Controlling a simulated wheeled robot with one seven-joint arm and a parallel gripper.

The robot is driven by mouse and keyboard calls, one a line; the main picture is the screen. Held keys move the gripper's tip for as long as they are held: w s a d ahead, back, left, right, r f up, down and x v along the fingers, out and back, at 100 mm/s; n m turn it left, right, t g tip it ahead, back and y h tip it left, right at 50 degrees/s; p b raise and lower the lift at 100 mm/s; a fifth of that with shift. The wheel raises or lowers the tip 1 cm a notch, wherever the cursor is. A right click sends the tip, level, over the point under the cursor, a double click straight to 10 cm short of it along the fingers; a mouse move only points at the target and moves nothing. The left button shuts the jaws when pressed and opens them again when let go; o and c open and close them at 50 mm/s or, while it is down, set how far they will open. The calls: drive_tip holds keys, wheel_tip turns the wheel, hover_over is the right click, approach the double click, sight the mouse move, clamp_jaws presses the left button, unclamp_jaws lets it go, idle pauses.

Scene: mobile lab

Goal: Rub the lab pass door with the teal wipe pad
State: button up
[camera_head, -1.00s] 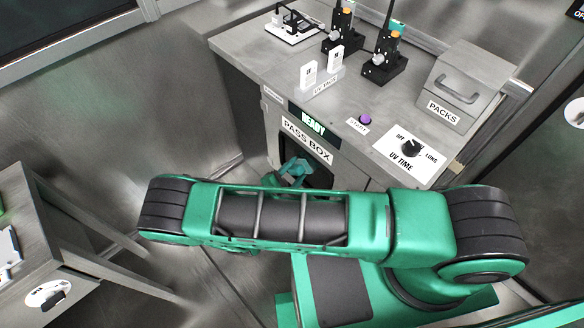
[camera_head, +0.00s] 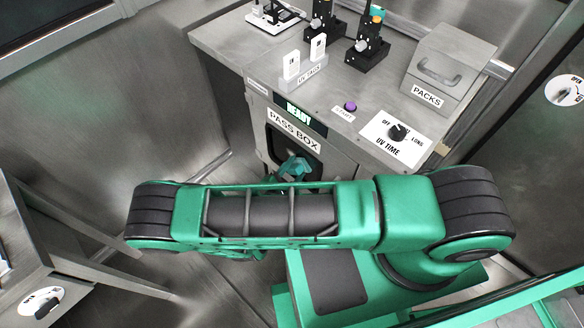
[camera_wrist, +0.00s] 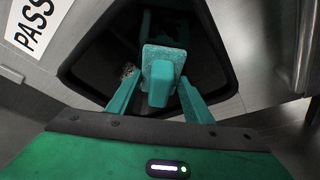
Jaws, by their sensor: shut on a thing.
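The pass box door (camera_head: 309,146) is a dark rounded panel in the front of the cabinet, below the "PASS BOX" label. It fills the upper middle of the wrist view (camera_wrist: 212,62), with a small grey speckled patch (camera_wrist: 128,70) left of the pad. My gripper (camera_wrist: 158,88) is shut on the handle of the teal wipe pad (camera_wrist: 165,54). The pad faces the door; I cannot tell whether it touches. In the head view the pad (camera_head: 296,164) shows in front of the door, with my arm hiding the lower part.
The cabinet top carries UV tags (camera_head: 305,63), two radios (camera_head: 368,50), a purple start button (camera_head: 350,107), a UV time dial (camera_head: 398,132) and a packs box (camera_head: 447,78). The display (camera_head: 299,113) reads "READY". A grey table (camera_head: 28,255) stands at left.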

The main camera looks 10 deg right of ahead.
sight(285, 152)
drive_tip(key=shift+w, duration=0.15)
drive_tip(key=shift+w+a, duration=0.65)
drive_tip(key=shift+w, duration=0.35)
drive_tip(key=shift+w+a, duration=0.7)
drive_tip(key=shift+w, duration=0.35)
drive_tip(key=shift+w+a, duration=0.65)
drive_tip(key=shift+w, duration=0.35)
drive_tip(key=shift+s, duration=0.1)
drive_tip(key=s+a, duration=0.3)
drive_tip(key=a, duration=0.2)
drive_tip(key=shift+s, duration=0.2)
drive_tip(key=shift+a, duration=0.1)
drive_tip(key=shift+s+a, duration=0.85)
drive_tip(key=shift+a, duration=0.3)
